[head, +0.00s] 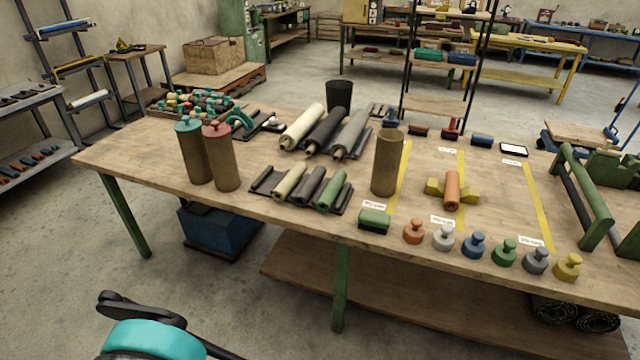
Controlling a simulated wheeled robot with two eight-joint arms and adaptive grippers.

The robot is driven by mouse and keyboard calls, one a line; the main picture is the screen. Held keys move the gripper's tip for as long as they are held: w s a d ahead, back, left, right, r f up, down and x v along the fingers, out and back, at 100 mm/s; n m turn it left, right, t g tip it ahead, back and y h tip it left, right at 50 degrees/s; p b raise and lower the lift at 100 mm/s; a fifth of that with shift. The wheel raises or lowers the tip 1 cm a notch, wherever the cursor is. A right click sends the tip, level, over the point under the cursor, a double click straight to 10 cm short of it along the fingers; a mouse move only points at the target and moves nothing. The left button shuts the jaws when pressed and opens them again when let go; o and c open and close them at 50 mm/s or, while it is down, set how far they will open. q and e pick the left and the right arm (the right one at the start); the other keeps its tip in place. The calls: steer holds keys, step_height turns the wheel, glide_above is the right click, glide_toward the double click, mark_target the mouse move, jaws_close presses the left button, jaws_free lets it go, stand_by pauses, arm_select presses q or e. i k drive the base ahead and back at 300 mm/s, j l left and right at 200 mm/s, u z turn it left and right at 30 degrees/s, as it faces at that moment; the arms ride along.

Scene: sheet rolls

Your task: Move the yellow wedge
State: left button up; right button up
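Two yellow wedges show in the head view, on the table right of centre. The left yellow wedge (433,188) and the right yellow wedge (470,194) flank a short orange roll (452,186) and appear to touch it. The roll hides part of both wedges.
A tall brown tube (387,163) stands left of the wedges. Several coloured knobbed weights (474,245) line the front edge, and a green block (374,221) lies beside them. Yellow strips (538,205) mark the tabletop (505,190). A green roller frame (585,195) stands right.

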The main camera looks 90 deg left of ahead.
mark_target(469, 195)
steer(key=u, duration=2.75)
